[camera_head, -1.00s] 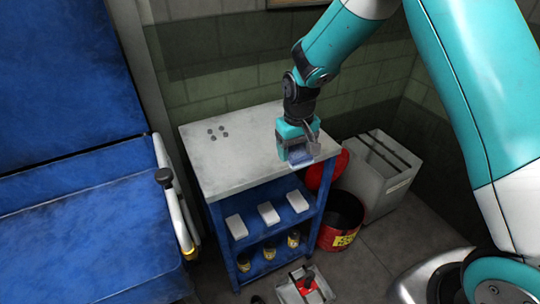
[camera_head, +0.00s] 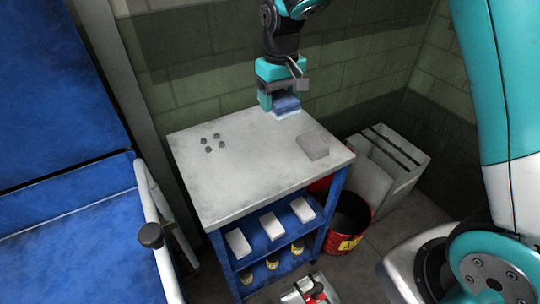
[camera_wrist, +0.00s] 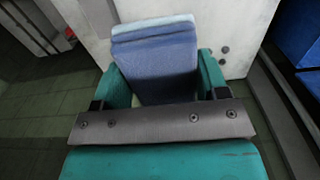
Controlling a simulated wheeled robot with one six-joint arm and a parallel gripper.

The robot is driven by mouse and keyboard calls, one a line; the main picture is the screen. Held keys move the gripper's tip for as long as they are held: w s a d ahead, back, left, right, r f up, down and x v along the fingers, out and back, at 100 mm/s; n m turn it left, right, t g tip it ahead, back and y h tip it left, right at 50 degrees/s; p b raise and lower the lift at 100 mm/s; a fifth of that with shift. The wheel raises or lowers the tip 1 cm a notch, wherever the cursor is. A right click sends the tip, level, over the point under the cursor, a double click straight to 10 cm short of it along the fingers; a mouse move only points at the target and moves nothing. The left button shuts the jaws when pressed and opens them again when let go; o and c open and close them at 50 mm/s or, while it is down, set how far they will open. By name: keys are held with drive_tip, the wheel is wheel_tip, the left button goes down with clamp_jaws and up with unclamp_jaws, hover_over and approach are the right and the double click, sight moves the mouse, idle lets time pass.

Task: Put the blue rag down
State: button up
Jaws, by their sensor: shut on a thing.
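My gripper (camera_head: 283,106) is shut on the blue rag (camera_head: 287,103), above the far edge of the white worktop (camera_head: 235,170) of a blue trolley. The rag looks like a folded blue pad with a paler blue end. In the wrist view the rag (camera_wrist: 155,62) sits between the teal fingers (camera_wrist: 157,80), with the pale worktop (camera_wrist: 245,20) beyond it. I cannot tell exactly how high the rag is above the worktop.
A flat grey pad (camera_head: 312,147) lies on the worktop's right part, and several small dark round pieces (camera_head: 212,142) on its left. The middle is clear. White blocks (camera_head: 271,225) stand on the shelf below. A red bin (camera_head: 346,225) and a grey box (camera_head: 388,170) stand right.

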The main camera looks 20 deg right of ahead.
sight(276, 166)
drive_tip(key=f+p, duration=0.1)
drive_tip(key=f, duration=0.5)
drive_tip(key=f+p, duration=0.1)
drive_tip(key=f, duration=0.6)
drive_tip(key=f+p, duration=0.1)
drive_tip(key=f, duration=0.5)
drive_tip(key=shift+a+f, duration=0.25)
drive_tip(key=shift+f, duration=0.05)
drive_tip(key=o, duration=0.9)
drive_tip(key=shift+f, duration=0.1)
drive_tip(key=shift+c, duration=0.2)
drive_tip(key=shift+o, duration=0.2)
drive_tip(key=s+a+r+n+y+b, duration=0.1)
drive_tip(key=s+r, duration=0.2)
drive_tip(key=r, duration=0.7)
drive_tip(key=s+a+r+b, duration=0.1)
drive_tip(key=s+r+b, duration=0.1)
drive_tip(key=r, duration=0.7)
drive_tip(key=s+a+r+n+y, duration=0.1)
drive_tip(key=s+r, duration=0.4)
drive_tip(key=s, duration=0.6)
drive_tip(key=s+a+r+n+y, duration=0.2)
drive_tip(key=s+r, duration=0.3)
drive_tip(key=s, duration=0.6)
drive_tip(key=shift+s+r+n, duration=0.15)
drive_tip(key=shift+s+n, duration=0.25)
drive_tip(key=shift+n, duration=0.1)
